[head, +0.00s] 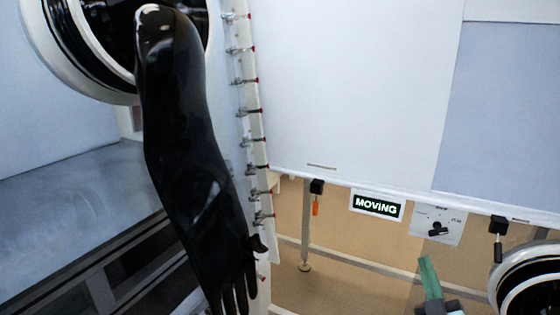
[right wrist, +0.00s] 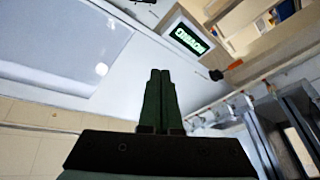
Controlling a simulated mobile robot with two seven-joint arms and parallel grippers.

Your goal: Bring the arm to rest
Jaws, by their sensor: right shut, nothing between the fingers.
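My right gripper (head: 428,272) shows at the lower right of the head view, its green fingers pointing up and its base cut by the bottom edge. In the right wrist view the gripper (right wrist: 160,95) has its two fingers side by side, shut, with nothing between them. It is below the lit "MOVING" sign (head: 377,206) and the knob panel (head: 437,224) in the head view, and it appears apart from both. The sign also shows beyond the fingers in the right wrist view (right wrist: 190,41). My left gripper is not in view.
A long black glove (head: 185,150) hangs from a round white-rimmed port (head: 50,50) at the left. A row of clamps (head: 247,110) runs along the frame beside it. Another round port (head: 533,285) is at the lower right, close to my right gripper. An orange-handled item (head: 315,207) hangs under the edge.

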